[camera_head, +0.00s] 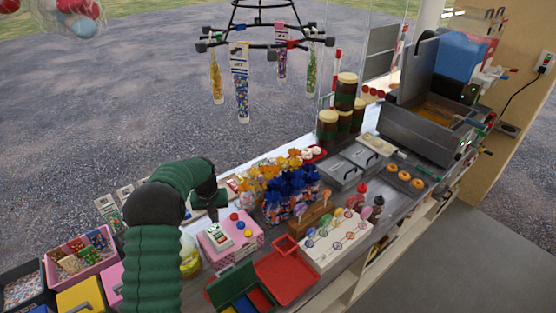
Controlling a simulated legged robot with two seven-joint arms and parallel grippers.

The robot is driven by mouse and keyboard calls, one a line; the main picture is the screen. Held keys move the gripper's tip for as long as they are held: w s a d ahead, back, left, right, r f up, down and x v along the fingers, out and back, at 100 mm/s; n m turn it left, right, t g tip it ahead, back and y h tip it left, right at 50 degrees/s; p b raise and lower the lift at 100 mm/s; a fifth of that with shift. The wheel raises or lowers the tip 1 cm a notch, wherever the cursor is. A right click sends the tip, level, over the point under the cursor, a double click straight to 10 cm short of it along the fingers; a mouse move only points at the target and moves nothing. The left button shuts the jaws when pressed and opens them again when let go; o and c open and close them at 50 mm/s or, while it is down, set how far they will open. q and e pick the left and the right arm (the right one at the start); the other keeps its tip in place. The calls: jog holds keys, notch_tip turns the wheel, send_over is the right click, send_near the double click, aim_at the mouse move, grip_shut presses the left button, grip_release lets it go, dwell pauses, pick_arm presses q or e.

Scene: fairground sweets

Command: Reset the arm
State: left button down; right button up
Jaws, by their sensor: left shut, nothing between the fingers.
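My left arm, in a ribbed green cover, rises from the bottom left and bends over the counter. My left gripper (213,213) points down, small and dark, and is shut with nothing in it. It is over or just behind the pink box (248,241) with a small display and red and blue buttons. I cannot tell whether it touches the box. My right gripper is not in view.
A yellow jar (189,262) is partly hidden beside my arm. Blue wrapped sweets (291,193), a white lollipop stand (336,243) and a red tray (287,275) crowd the counter to the right. A hanging rack (266,46) holds sweet tubes above.

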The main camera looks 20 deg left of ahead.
pick_arm(q)
jog(key=s+d+m+b, duration=0.1)
jog(key=d, duration=0.4)
jog(key=s+d+m+b, duration=0.1)
jog(key=s+d+b, duration=0.1)
jog(key=d, duration=0.3)
jog(key=s+d+m+b, duration=0.1)
jog(key=s+d+b, duration=0.1)
jog(key=d, duration=0.3)
jog(key=shift+s+d+r+t, duration=0.1)
jog(key=shift+s+d+t, duration=0.05)
jog(key=shift+d+t, duration=0.2)
jog(key=s+d+f+m+h+b, duration=0.1)
jog(key=s+d+f+m+b, duration=0.1)
jog(key=s+d, duration=1)
jog(key=s+m+b, duration=0.1)
jog(key=s, duration=0.3)
jog(key=shift+d+f+m, duration=0.3)
jog(key=shift+d, duration=0.05)
jog(key=shift+a+f, duration=0.1)
jog(key=shift+a, duration=0.25)
